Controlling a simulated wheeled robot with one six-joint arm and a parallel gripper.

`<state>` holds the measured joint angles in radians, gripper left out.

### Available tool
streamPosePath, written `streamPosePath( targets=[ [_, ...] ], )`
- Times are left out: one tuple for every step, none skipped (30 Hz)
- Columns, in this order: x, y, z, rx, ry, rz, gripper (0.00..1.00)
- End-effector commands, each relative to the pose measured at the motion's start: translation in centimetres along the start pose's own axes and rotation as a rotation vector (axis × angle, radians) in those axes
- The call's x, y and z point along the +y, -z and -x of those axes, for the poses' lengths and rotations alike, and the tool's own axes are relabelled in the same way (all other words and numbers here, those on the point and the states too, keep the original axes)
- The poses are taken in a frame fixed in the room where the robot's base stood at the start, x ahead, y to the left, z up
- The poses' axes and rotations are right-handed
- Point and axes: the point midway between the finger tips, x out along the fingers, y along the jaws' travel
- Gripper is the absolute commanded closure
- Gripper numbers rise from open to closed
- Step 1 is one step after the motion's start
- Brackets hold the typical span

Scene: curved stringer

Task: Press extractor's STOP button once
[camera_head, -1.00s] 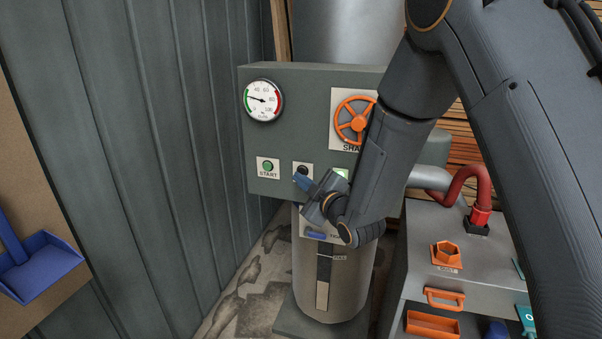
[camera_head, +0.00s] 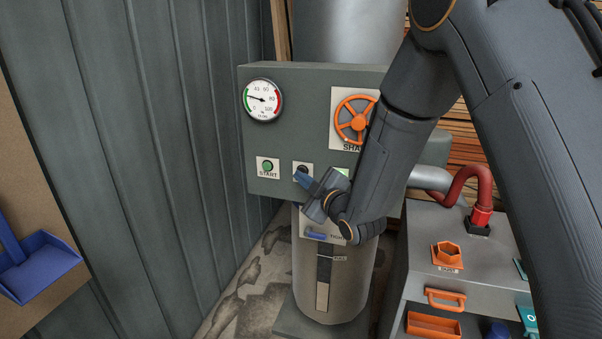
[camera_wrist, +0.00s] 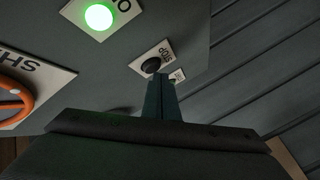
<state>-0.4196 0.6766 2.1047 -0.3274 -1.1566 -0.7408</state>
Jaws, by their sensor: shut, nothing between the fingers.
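The extractor's control box (camera_head: 285,105) is a grey-green panel on the wall side. The STOP button (camera_wrist: 151,66) is dark and round on a white plate marked STOP in the wrist view; in the head view its plate (camera_head: 303,166) is partly covered by my gripper. My gripper (camera_head: 299,175) is shut and empty, its fingertips right in front of the lower part of the STOP plate. In the wrist view the closed fingers (camera_wrist: 160,82) end just below the button. I cannot tell whether they touch it.
The green START button (camera_head: 268,166) is left of STOP. A lit green lamp (camera_wrist: 99,17) sits on the other side. An orange handwheel (camera_head: 355,119) and a gauge (camera_head: 263,100) are above. A grey cabinet with a red hose (camera_head: 466,183) stands right.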

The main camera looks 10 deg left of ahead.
Motion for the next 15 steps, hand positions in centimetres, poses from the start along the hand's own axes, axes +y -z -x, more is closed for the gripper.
streamPosePath(
  targets=[
    [0.02,-0.04,-0.03,0.000,0.000,0.000,1.00],
    [0.03,-0.05,-0.05,0.000,0.000,0.000,1.00],
    [0.05,-0.07,-0.08,0.000,0.000,0.000,1.00],
    [0.06,-0.09,-0.10,0.000,0.000,0.000,1.00],
    [0.08,-0.11,-0.12,0.000,0.000,0.000,1.00],
    [0.10,-0.14,-0.15,0.000,0.000,0.000,1.00],
    [0.12,-0.15,-0.17,0.000,0.000,0.000,1.00],
    [0.13,-0.17,-0.19,0.000,0.000,0.000,1.00],
    [0.15,-0.20,-0.22,0.000,0.000,0.000,1.00],
    [0.17,-0.21,-0.25,0.000,0.000,0.000,1.00],
    [0.19,-0.23,-0.27,0.000,0.000,0.000,1.00],
    [0.21,-0.25,-0.30,0.000,0.000,0.000,1.00],
    [0.22,-0.26,-0.32,0.000,0.000,0.000,1.00],
    [0.25,-0.28,-0.34,0.000,0.000,0.000,1.00],
    [0.27,-0.30,-0.38,0.000,0.000,0.000,1.00]
  ],
)
